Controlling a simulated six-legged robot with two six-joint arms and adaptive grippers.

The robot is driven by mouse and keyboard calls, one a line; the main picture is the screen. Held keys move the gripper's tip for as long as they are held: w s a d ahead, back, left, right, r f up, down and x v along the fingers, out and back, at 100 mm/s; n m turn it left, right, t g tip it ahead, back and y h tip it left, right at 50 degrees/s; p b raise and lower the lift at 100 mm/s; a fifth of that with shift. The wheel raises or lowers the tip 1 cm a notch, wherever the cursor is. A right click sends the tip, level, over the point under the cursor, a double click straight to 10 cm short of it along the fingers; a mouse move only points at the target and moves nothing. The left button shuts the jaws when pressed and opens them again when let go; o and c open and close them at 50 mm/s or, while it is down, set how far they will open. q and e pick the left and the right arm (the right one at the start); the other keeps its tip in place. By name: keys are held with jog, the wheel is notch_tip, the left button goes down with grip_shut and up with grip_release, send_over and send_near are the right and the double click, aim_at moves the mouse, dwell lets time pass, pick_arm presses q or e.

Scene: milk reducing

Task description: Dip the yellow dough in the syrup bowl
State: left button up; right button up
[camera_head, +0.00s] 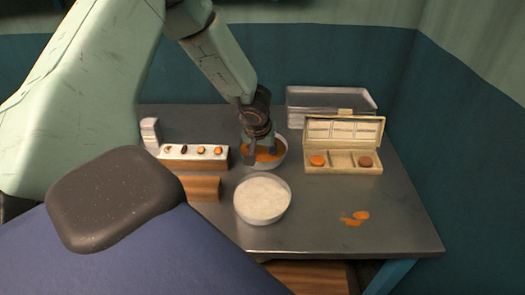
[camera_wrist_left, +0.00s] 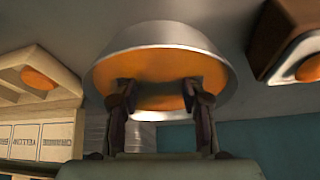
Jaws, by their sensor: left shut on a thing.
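The syrup bowl (camera_head: 281,160) is a pale round bowl of orange syrup near the middle of the metal table. My left gripper (camera_head: 261,152) reaches down into it from above, fingers in or just over the syrup. In the left wrist view the bowl (camera_wrist_left: 165,37) fills the upper middle and the gripper's two dark fingers (camera_wrist_left: 159,92) stand against the orange surface. The gripper is shut on a small piece, taken as the yellow dough, which barely stands out from the syrup. My right gripper is not in view.
A bowl of white powder (camera_head: 262,201) stands in front. A wooden block with several small pieces (camera_head: 195,164) is at left. An open compartment box (camera_head: 344,158) holds two round pieces at right, before a clear tray (camera_head: 331,98).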

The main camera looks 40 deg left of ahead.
pick_arm(q)
jog(key=shift+p, duration=0.35)
dwell(1.1)
dwell(0.7)
jog(key=shift+r+p, duration=3.85)
jog(key=shift+p, duration=1.05)
notch_tip(320, 180, up, 4)
jog(key=p, duration=0.5)
